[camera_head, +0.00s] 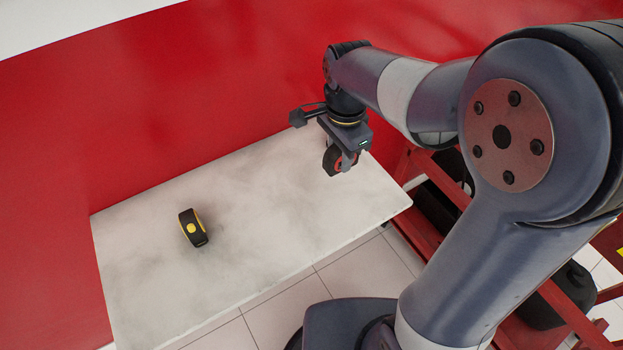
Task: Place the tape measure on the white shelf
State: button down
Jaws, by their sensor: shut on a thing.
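My gripper (347,163) is over the right part of a white marbled shelf (270,215). It points down and is shut on a small dark round thing with a red ring (331,160), partly hidden by the fingers. I cannot tell for sure whether this is a tape measure. I also cannot tell whether it touches the shelf or hangs just above it. A black and yellow thing (193,228) that looks like a tape measure stands on the left part of the shelf, apart from my gripper.
A red wall (130,110) runs behind the shelf. The shelf between the two small things is clear. A red metal frame with dark parts (428,190) stands just right of the shelf. Pale floor tiles (285,300) show in front.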

notch_tip(320, 180, down, 9)
dwell(0.4)
jog(key=shift+f, duration=0.2)
jog(key=c, duration=1.1)
grip_release()
jog(key=shift+r, duration=0.15)
notch_tip(320, 180, up, 12)
jog(key=shift+r, duration=0.1)
